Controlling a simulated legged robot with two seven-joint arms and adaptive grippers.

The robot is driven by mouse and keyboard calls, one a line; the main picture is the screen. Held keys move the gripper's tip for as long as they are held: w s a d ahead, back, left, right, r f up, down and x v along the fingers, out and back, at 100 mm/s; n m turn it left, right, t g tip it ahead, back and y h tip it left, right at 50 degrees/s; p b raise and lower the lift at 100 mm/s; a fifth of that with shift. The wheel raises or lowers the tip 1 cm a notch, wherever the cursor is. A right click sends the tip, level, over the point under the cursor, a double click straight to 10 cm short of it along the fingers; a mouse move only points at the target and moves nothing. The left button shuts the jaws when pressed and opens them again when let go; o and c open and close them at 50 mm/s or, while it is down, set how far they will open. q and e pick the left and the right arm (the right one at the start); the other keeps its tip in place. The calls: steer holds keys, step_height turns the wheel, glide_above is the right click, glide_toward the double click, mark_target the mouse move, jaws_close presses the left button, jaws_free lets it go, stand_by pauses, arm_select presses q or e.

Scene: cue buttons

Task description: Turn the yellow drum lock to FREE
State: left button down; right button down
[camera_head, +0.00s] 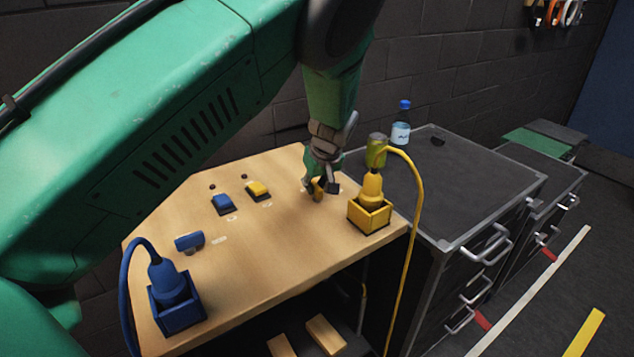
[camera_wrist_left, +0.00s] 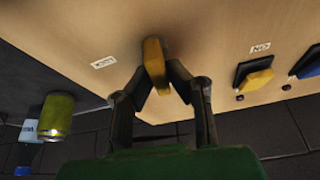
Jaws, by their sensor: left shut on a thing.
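The yellow drum lock (camera_head: 317,192) is on the wooden panel, mostly hidden behind my gripper in the head view. In the left wrist view its yellow handle (camera_wrist_left: 154,62) stands out from the panel. My left gripper (camera_head: 323,187) reaches down to it. In the wrist view the two fingertips (camera_wrist_left: 156,80) are closed on the handle's sides. A small white label (camera_wrist_left: 104,62) sits beside the handle; its text is too small to read surely. The handle's turn relative to FREE cannot be told. My right gripper is not in view.
A yellow plug (camera_head: 372,188) with a cable stands in a yellow box (camera_head: 369,217) just right of my gripper. Yellow (camera_head: 258,189) and blue (camera_head: 223,203) switches, a blue handle (camera_head: 189,241) and a blue plug (camera_head: 168,281) lie left. A dark cabinet (camera_head: 450,190) adjoins the panel.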

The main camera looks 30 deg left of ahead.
arm_select(q)
steer(key=shift+n+g, duration=0.3)
steer(key=shift+n, duration=0.5)
steer(key=shift+s+f, duration=0.1)
steer(key=c, duration=1.6)
jaws_free()
steer(key=shift+o, duration=0.2)
steer(key=shift+d, duration=0.1)
steer(key=w+v, duration=0.1)
steer(key=v, duration=0.6)
steer(key=shift+s+d+r, duration=0.2)
steer(key=shift+s, duration=0.1)
